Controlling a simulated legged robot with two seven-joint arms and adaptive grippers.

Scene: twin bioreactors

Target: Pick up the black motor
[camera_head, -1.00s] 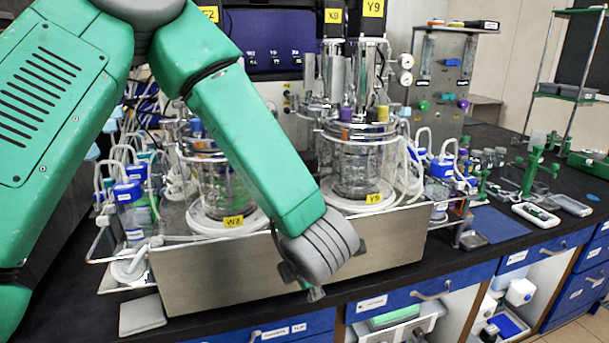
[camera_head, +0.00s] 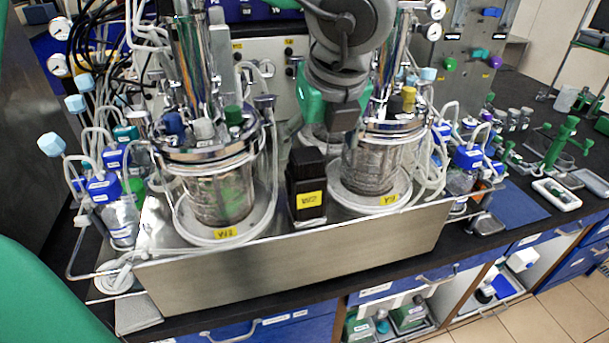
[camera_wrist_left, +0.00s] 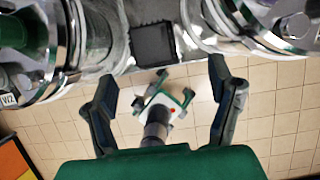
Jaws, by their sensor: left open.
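The black motor (camera_head: 306,186) is a dark upright block with a yellow label. It stands between the two glass vessels on the steel base. In the left wrist view the motor (camera_wrist_left: 153,43) shows as a black square near the top, between the vessels. My left gripper (camera_head: 336,118) is above and slightly right of the motor in the head view, partly hidden by my own arm. In the left wrist view its two dark fingers (camera_wrist_left: 164,80) are wide apart and empty, with the motor beyond their tips. My right gripper is not in view.
The left vessel (camera_head: 220,185) and right vessel (camera_head: 372,165) flank the motor closely, with tubing around them. The steel base (camera_head: 300,262) has a raised front wall. Bottles with blue caps (camera_head: 103,187) crowd the left. Drawers (camera_head: 250,325) lie below the bench edge.

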